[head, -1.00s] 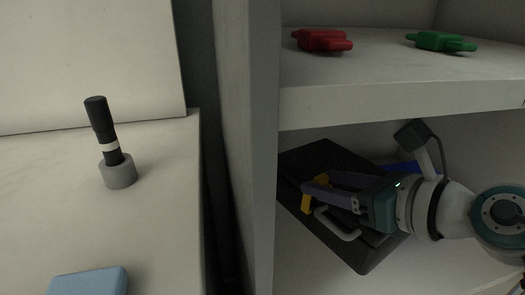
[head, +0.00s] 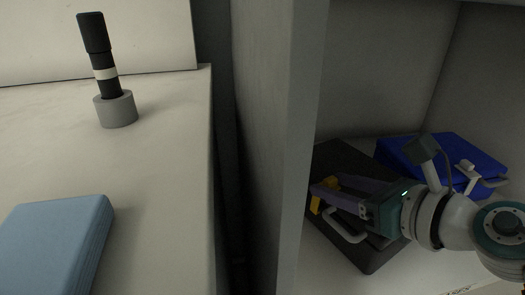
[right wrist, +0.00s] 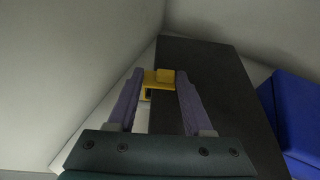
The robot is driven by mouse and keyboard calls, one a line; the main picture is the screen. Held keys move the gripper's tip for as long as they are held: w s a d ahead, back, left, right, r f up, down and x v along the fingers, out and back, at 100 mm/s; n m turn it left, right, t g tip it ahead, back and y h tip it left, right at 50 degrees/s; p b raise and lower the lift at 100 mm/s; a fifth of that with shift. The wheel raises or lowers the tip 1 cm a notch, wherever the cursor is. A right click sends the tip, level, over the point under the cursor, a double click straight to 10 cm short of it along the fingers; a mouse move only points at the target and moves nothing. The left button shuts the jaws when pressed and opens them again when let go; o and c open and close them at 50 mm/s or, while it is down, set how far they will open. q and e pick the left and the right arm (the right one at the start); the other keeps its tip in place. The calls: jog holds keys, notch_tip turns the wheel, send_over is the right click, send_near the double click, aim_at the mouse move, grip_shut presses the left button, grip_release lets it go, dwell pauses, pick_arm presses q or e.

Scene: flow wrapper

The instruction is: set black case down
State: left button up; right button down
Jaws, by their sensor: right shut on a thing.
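The black case (head: 340,157) is inside the lower shelf compartment, with its broad face up and its grey handle (head: 345,226) toward the front. My right gripper (head: 322,194) reaches in from the right and is shut on a yellow piece at the case's edge. In the right wrist view, the yellow piece (right wrist: 157,80) sits between the purple fingers, and the black case (right wrist: 205,70) extends beyond and right. Whether the case's underside rests fully on the shelf floor is hidden. My left gripper is not in view.
The compartment's left side panel (head: 300,120) is close to the black case. On the left counter are a black cylindrical tool in a grey holder (head: 117,110) and a light-blue block (head: 50,240).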

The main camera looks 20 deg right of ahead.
jog(key=shift+c, duration=1.5)
grip_release()
jog(key=shift+s, duration=0.15)
jog(key=shift+s+d+r, duration=0.1)
jog(key=shift+s+r, duration=0.15)
jog(key=shift+s, duration=0.1)
jog(key=p+v, duration=0.2)
jog(key=v, duration=0.9)
jog(key=w+d+r+m+h, duration=0.1)
jog(key=d+r+m+h, duration=0.3)
jog(key=m, duration=0.8)
jog(key=d+r+m+h, duration=0.25)
jog(key=m+h, duration=0.35)
jog(key=m, duration=0.6)
jog(key=s+a+f+m+g+y, duration=0.4)
jog(key=s+a+m+g, duration=0.1)
jog(key=a+m, duration=0.1)
jog(key=s+a+f+m+g+y, duration=0.4)
jog(key=s+a+f+m, duration=0.1)
jog(key=a, duration=0.4)
jog(key=shift+s+a+m+g, duration=0.2)
jog(key=shift+s+m+g, duration=0.05)
jog(key=shift+m+g, duration=0.15)
